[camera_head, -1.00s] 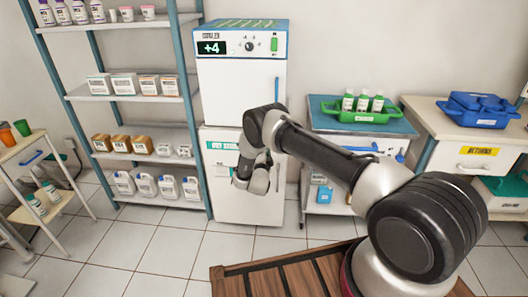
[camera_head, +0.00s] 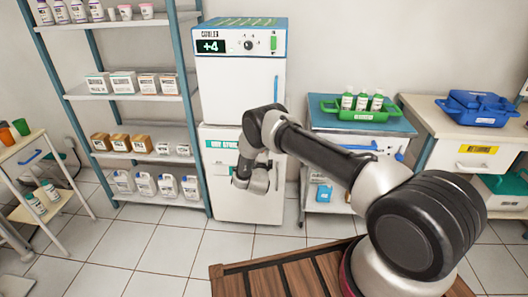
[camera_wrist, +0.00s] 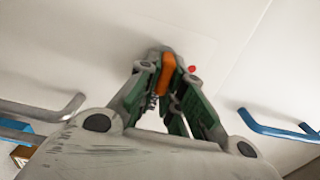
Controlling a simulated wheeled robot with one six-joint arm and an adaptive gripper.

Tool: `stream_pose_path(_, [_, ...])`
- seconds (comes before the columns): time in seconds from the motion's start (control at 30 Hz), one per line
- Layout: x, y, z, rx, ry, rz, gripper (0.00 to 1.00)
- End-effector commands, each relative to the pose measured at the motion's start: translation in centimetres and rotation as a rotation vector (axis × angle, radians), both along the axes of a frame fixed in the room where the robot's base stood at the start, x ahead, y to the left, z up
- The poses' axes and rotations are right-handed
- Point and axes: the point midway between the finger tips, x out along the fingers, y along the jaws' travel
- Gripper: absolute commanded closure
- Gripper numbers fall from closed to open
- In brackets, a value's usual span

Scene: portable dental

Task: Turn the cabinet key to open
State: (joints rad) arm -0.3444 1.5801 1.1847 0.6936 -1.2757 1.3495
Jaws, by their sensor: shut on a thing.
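The orange key (camera_wrist: 167,75) shows in the wrist view, upright against a white front panel. My gripper (camera_wrist: 160,82) has its green-padded fingers closed around the key, with the tips close to the panel. A small red dot (camera_wrist: 192,69) is on the panel just right of the key. In the head view, the white lower cabinet (camera_head: 245,208) with a green label stands under the cooler. My arm reaches across its front and hides part of the door. The key and the fingertips cannot be made out there. The cabinet door looks closed.
The cooler (camera_head: 222,77) sits on the cabinet. A shelf unit (camera_head: 135,97) stands close on the left, and a trolley with a green tray (camera_head: 360,115) on the right. In the wrist view, a blue handle (camera_wrist: 275,130) sticks out at right. Floor in front is clear.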

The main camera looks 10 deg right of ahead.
Motion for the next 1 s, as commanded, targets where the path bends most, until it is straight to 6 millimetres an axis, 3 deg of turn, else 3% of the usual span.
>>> stream_pose_path(0.23, [-0.1, -0.1, -0.1, 0.000, 0.002, -0.002, 1.00])
stream_pose_path(0.27, [-0.1, -0.1, -0.1, 0.000, 0.002, -0.002, 0.87])
stream_pose_path(0.37, [-0.1, -0.1, -0.1, 0.000, 0.002, -0.002, 0.69])
stream_pose_path(0.77, [-0.5, 0.2, 0.0, -0.001, 0.001, 0.000, 0.69])
stream_pose_path(1.0, [-4.8, 1.7, 0.0, -0.003, 0.004, 0.003, 0.69])
